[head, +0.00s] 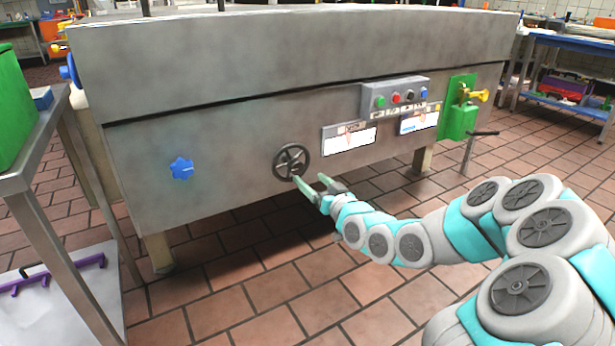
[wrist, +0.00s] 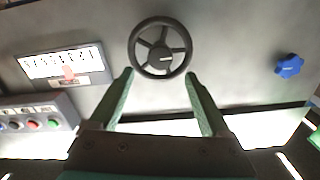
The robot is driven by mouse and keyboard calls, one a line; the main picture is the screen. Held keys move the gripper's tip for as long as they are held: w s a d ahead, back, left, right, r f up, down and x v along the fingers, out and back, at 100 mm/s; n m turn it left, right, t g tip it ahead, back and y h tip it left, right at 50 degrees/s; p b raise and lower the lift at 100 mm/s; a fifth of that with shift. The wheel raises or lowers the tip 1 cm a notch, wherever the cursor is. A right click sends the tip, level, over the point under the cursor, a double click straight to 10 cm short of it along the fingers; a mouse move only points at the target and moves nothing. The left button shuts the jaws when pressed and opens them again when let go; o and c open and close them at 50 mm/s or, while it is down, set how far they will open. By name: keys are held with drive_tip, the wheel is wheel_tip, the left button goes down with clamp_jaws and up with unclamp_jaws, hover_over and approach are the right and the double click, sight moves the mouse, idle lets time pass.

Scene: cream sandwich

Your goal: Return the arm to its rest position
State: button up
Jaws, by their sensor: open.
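My gripper (head: 311,184) is at the end of my outstretched arm, in front of the grey machine (head: 235,150). Its two green fingers are apart, with nothing between them. In the wrist view, my gripper (wrist: 160,85) has its fingertips just below a dark handwheel (wrist: 160,48), one to each side. The handwheel (head: 291,162) also shows in the head view on the machine's front, close to the fingertips. I cannot tell whether a finger touches its rim.
A control box (head: 395,96) with coloured buttons and a green bracket (head: 459,108) are on the machine's right. A blue star knob (head: 181,168) is at left. A metal table (head: 50,140) stands at far left. The tiled floor (head: 270,310) before the machine is clear.

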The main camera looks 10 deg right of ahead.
drive_tip(key=shift+s, duration=0.3)
drive_tip(key=s+a+f+n+g+h+p, duration=0.1)
drive_tip(key=s+f+g+h+p, duration=0.1)
drive_tip(key=s+g, duration=0.45)
drive_tip(key=s+a+f+n+g+h+p, duration=0.1)
drive_tip(key=s+a+f+g+p, duration=0.15)
drive_tip(key=s, duration=0.65)
drive_tip(key=s+r+m+g+h+p, duration=0.1)
drive_tip(key=s+g, duration=0.4)
drive_tip(key=s, duration=1.1)
drive_tip(key=s+d+r+m+g+h+p, duration=0.1)
drive_tip(key=s+r+g, duration=0.4)
drive_tip(key=s, duration=1.1)
drive_tip(key=shift+r+m+h+p, duration=0.3)
drive_tip(key=shift+r+m+p, duration=0.2)
drive_tip(key=shift+m+p, duration=0.3)
